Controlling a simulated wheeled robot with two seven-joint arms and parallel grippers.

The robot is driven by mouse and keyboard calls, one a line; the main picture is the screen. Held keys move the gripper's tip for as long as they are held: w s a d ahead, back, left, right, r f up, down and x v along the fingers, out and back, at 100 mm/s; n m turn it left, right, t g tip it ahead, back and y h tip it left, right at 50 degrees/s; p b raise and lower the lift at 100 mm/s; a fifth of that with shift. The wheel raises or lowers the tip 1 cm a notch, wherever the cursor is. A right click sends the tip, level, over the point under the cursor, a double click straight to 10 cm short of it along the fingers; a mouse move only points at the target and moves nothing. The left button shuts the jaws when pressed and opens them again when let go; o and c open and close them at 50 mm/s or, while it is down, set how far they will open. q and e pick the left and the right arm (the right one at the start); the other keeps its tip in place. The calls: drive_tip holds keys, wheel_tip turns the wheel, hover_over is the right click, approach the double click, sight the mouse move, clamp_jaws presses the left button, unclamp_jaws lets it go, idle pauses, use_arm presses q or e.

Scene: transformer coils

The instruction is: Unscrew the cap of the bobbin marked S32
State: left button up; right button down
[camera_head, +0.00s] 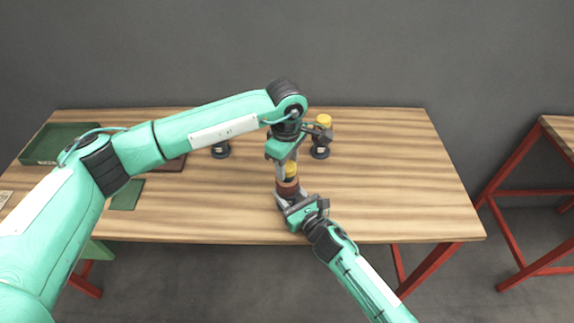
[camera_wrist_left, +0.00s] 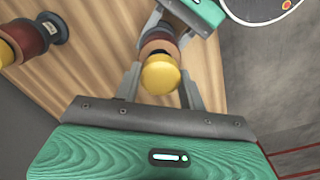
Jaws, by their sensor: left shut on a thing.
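A bobbin (camera_head: 288,188) with a dark red winding and a yellow cap (camera_head: 291,170) stands upright near the middle front of the table. My left gripper (camera_head: 288,172) points down from above, shut on the yellow cap. In the left wrist view the cap (camera_wrist_left: 160,75) sits between its two fingers. My right gripper (camera_head: 284,198) comes from the front right and is shut around the bobbin's lower body. It also shows at the top of the left wrist view (camera_wrist_left: 168,28). No S32 marking is legible.
Another yellow-capped bobbin (camera_head: 321,141) stands behind to the right. A further bobbin (camera_head: 221,149) is partly hidden behind my left arm. A green tray (camera_head: 42,158) lies at the far left. The table's right side is clear; a second table (camera_head: 560,130) is beyond.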

sight(287, 165)
use_arm(q)
drive_tip(key=shift+r, duration=0.3)
use_arm(e)
drive_tip(key=shift+r, duration=0.1)
drive_tip(key=shift+a, duration=0.1)
use_arm(q)
drive_tip(key=shift+r, duration=2)
use_arm(e)
drive_tip(key=c, duration=0.7)
unclamp_jaws()
use_arm(q)
drive_tip(key=shift+f, duration=0.15)
use_arm(e)
drive_tip(key=shift+s+d, duration=0.35)
drive_tip(key=shift+s, duration=0.15)
use_arm(q)
drive_tip(key=shift+f+b, duration=0.9)
drive_tip(key=shift+b, duration=0.2)
use_arm(e)
drive_tip(key=v, duration=1.1)
